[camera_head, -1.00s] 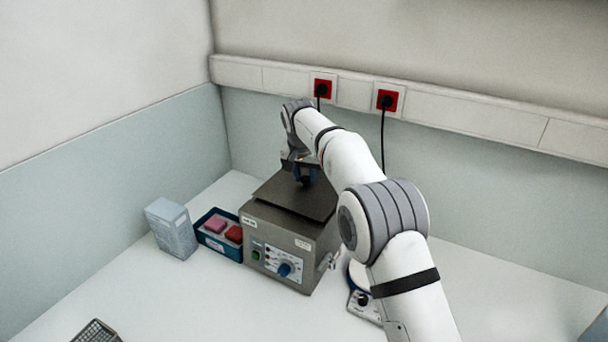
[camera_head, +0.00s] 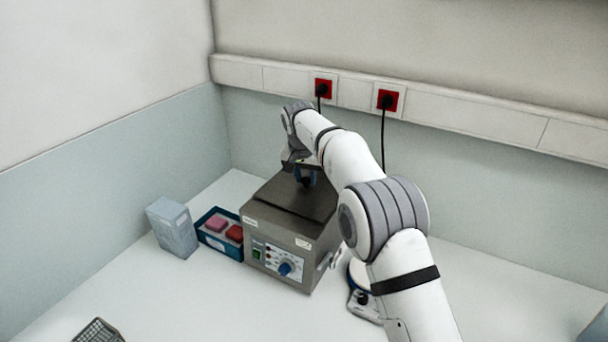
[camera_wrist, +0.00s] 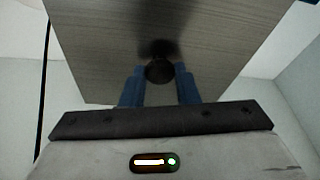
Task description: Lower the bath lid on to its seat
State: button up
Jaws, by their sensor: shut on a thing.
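The grey metal water bath (camera_head: 283,245) stands on the bench with its dial panel facing forward. Its flat dark lid (camera_head: 283,199) lies over the top in the head view, close to the bath's rim. Whether it rests flat on its seat all round I cannot tell. My gripper (camera_head: 306,180) is above the lid, at its far right part. In the wrist view the blue fingers of my gripper (camera_wrist: 160,88) are shut on the round dark knob (camera_wrist: 159,72) of the lid (camera_wrist: 100,40). My arm hides the back right of the lid.
A blue tray (camera_head: 218,247) with pink and red blocks stands left of the bath, beside a pale blue-grey box (camera_head: 172,228). A small white device (camera_head: 362,305) stands close to the bath's right. A wire basket (camera_head: 97,331) is at the front left.

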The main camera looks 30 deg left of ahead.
aim_at(306, 180)
jog(key=shift+f, duration=0.2)
dwell(0.5)
jog(key=o, duration=1.5)
jog(key=shift+c, duration=0.2)
jog(key=shift+r+p, duration=0.55)
jog(key=shift+r, duration=0.95)
jog(key=shift+r, duration=0.15)
jog(key=shift+r, duration=1.3)
